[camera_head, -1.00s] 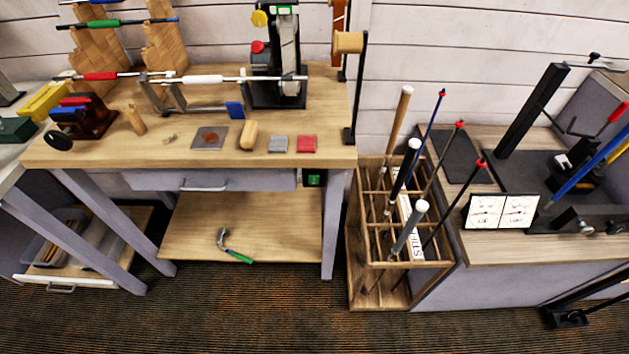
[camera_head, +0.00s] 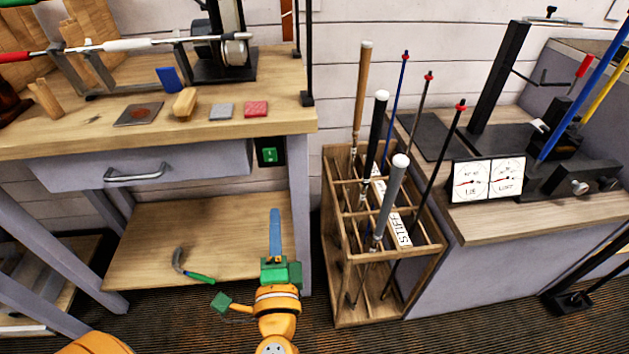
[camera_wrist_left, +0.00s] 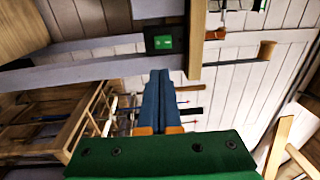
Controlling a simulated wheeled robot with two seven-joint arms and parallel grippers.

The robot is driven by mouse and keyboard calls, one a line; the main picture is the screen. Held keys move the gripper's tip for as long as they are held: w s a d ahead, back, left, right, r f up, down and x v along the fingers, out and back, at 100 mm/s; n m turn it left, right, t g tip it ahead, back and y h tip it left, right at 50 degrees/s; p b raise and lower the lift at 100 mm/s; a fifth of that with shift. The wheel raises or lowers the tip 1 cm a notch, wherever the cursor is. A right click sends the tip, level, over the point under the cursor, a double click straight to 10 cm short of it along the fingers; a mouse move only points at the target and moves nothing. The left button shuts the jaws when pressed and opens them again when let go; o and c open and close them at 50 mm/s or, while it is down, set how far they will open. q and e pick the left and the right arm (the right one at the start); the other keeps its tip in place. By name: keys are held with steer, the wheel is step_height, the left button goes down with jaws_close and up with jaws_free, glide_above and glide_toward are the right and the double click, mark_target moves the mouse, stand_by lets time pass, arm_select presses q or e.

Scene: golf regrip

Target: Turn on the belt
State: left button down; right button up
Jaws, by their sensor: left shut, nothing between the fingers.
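The belt machine (camera_head: 232,45) stands at the back right of the workbench, its top cut off by the picture edge. A black switch box with a green face (camera_head: 270,151) is fixed under the bench top, near the right front leg. The switch box also shows in the left wrist view (camera_wrist_left: 163,40), above the fingertips. My left gripper (camera_head: 275,212) points up below the switch box, apart from it in the head view. Its blue fingers (camera_wrist_left: 160,75) are shut together and empty. My right gripper is not in view.
The drawer with a metal handle (camera_head: 135,174) is left of the switch. A wooden club rack (camera_head: 335,240) stands close on the right. The bench leg (camera_head: 301,215) is just right of my gripper.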

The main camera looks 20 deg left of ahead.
arm_select(q)
steer(key=r, duration=0.1)
steer(key=p, duration=0.4)
glide_toward(270, 152)
steer(key=shift+y, duration=0.3)
steer(key=x, duration=0.5)
steer(key=shift+w, duration=0.3)
steer(key=shift+w+a, duration=0.4)
steer(key=shift+w, duration=0.15)
steer(key=shift+p, duration=0.3)
